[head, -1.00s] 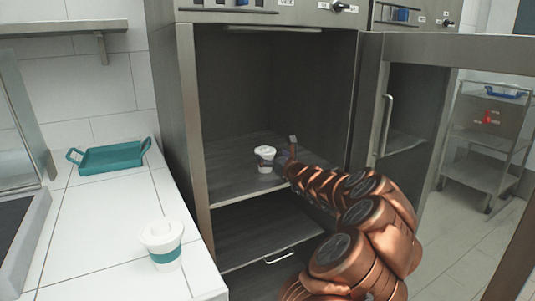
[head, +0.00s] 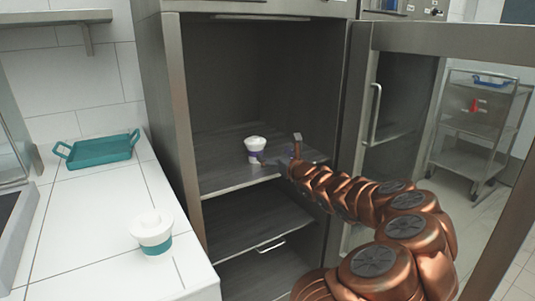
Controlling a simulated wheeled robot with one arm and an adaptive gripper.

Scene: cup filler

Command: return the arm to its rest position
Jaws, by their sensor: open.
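My arm, in copper segments, reaches from the lower right into the open cabinet. My gripper (head: 286,156) is open at the cabinet's upper shelf. A white cup with a lid and a dark band (head: 255,150) stands upright on that shelf, just left of my gripper. One finger sticks up to the right of the cup; the other is small and hard to make out near the cup's lower right side. The gripper does not hold the cup.
The cabinet's upper shelf (head: 225,180) has bare room at the left. The open door (head: 362,110) stands to the right of my arm. A white cup with a teal band (head: 153,232) and a teal tray (head: 98,151) are on the tiled counter. A metal cart (head: 470,150) stands at the far right.

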